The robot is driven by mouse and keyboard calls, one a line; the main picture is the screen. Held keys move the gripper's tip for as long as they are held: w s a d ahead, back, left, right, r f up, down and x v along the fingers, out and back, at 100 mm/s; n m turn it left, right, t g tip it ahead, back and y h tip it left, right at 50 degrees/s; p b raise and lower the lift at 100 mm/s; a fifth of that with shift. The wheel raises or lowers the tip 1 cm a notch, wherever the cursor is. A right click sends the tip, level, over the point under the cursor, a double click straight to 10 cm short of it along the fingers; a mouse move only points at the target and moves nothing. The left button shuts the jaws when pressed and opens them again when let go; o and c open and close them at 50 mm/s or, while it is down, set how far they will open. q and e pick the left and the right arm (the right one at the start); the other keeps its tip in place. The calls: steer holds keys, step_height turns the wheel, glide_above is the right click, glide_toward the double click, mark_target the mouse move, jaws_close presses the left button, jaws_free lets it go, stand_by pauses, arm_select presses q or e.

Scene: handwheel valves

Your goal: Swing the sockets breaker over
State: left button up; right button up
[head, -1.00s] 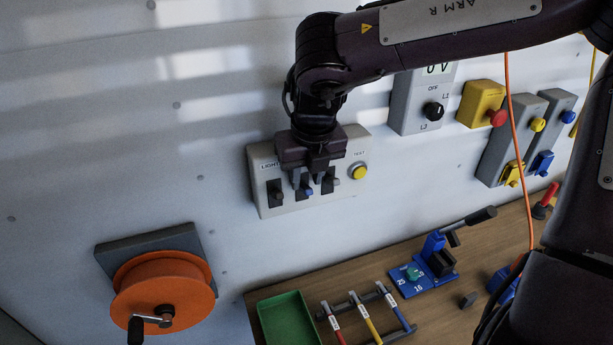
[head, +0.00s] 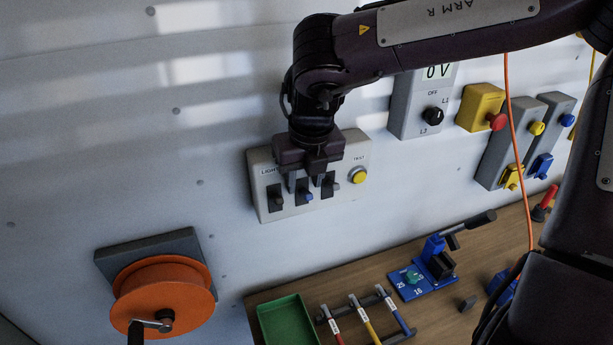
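The grey breaker panel (head: 337,194) on the wall holds three dark rocker levers in a row and a yellow test button (head: 359,175). The left lever (head: 277,200) sits under a label reading "LIGHT". The middle lever (head: 308,197) has a blue tip. The right lever (head: 328,186) is partly behind my gripper. The labels over the middle and right levers are hidden, so I cannot read which is the sockets breaker. My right gripper (head: 304,180) points down at the panel, its fingers apart near the middle lever; contact is unclear. My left gripper is out of view.
An orange reel with a crank (head: 163,290) is mounted lower left. A meter box (head: 410,105) and switch boxes with a red button (head: 496,121) are at the right.

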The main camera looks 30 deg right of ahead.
steer(key=shift+t, duration=0.3)
steer(key=r+p, duration=0.2)
steer(key=r, duration=0.3)
steer(key=shift+w, duration=0.2)
step_height(320, 180, up, 2)
steer(key=shift+p, duration=0.6)
steer(key=b+v, duration=0.2)
steer(key=v, duration=0.5)
steer(key=shift+s+r, duration=0.2)
steer(key=shift+s, duration=0.05)
steer(key=shift+w+f, duration=0.1)
